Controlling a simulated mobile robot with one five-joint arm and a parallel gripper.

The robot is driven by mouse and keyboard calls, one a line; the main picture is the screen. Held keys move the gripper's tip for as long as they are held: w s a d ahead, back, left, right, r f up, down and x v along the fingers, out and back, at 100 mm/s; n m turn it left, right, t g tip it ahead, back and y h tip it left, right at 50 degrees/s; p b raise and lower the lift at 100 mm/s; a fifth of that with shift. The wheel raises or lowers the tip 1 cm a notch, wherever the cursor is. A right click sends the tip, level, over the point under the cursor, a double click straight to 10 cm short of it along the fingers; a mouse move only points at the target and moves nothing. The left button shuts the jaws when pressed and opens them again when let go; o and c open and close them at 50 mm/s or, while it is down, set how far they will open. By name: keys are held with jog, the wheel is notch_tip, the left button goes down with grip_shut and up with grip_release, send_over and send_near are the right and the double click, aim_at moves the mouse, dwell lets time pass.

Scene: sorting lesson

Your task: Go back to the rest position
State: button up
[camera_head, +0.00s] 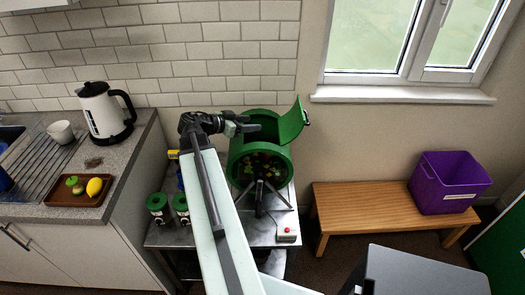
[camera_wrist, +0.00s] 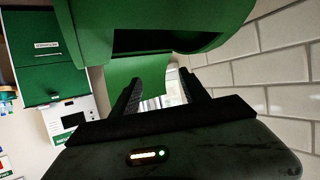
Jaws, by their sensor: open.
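My gripper (camera_head: 243,126) is raised in front of the tiled wall, at the upper left of a round green drum (camera_head: 240,172) with an open green lid (camera_head: 292,122). In the wrist view my gripper (camera_wrist: 165,88) has its two dark fingers spread, with nothing between them. The green drum (camera_wrist: 190,15) with its dark opening fills the top of that view. My pale arm stretches up from the bottom of the head view to the gripper and hides part of the metal table.
The drum stands on a metal table (camera_head: 165,236) with several green-lidded jars (camera_head: 158,205) and a red-button box (camera_head: 287,234). At left, a counter holds a kettle (camera_head: 102,115), a cup (camera_head: 60,132) and a brown tray (camera_head: 62,196). At right, a purple crate (camera_head: 445,185) sits on a wooden bench (camera_head: 360,203).

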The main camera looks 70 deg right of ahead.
jog(key=shift+w+a+r, duration=0.25)
jog(key=shift+w+a, duration=0.1)
jog(key=shift+a, duration=0.2)
